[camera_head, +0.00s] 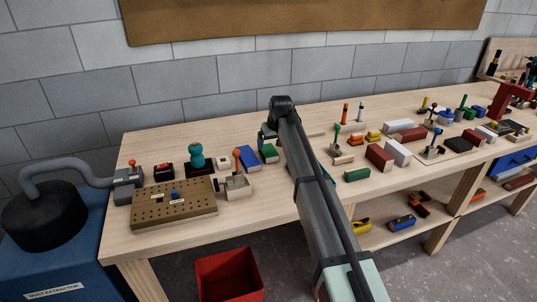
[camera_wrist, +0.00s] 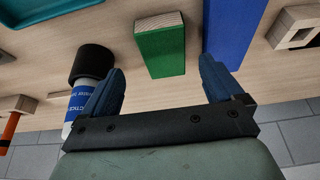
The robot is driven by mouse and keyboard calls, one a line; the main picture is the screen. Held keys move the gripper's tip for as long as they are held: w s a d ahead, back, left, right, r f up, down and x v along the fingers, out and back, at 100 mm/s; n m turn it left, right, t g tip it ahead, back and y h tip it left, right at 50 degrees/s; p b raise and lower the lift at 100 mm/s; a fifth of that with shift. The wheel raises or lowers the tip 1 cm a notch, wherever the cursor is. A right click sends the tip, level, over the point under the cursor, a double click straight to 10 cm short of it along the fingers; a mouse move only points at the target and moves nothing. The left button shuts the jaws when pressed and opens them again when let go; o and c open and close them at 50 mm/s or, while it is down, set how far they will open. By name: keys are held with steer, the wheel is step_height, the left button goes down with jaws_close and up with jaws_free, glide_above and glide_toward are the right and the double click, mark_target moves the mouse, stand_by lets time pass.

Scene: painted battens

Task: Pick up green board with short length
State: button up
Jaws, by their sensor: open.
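A short green board (camera_wrist: 160,48) with a bare wood end shows in the wrist view, lying in the space between and beyond my fingertips. It also shows in the head view (camera_head: 269,153), just left of my arm. My gripper (camera_wrist: 162,66) is open, with one blue finger on each side of the green board's line and nothing held. In the head view my gripper (camera_head: 267,134) is partly hidden by my arm. A longer blue board (camera_wrist: 233,30) lies to the right of the green one in the wrist view, close to the right finger; it shows in the head view (camera_head: 248,158) too.
A bottle with a black cap (camera_wrist: 92,62) stands by the left finger. A teal object (camera_wrist: 40,10) fills the wrist view's upper left corner. In the head view, another green block (camera_head: 357,174) lies right of my arm. A pegboard block (camera_head: 174,212) stands front left.

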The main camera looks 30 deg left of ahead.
mark_target(269, 151)
steer(key=x, duration=0.4)
steer(key=shift+a+r, duration=0.1)
steer(key=shift+a, duration=0.15)
steer(key=shift+a+f, duration=0.15)
steer(key=shift+f, duration=0.3)
steer(key=shift+f, duration=0.25)
steer(key=shift+c, duration=0.2)
steer(key=c, duration=1.1)
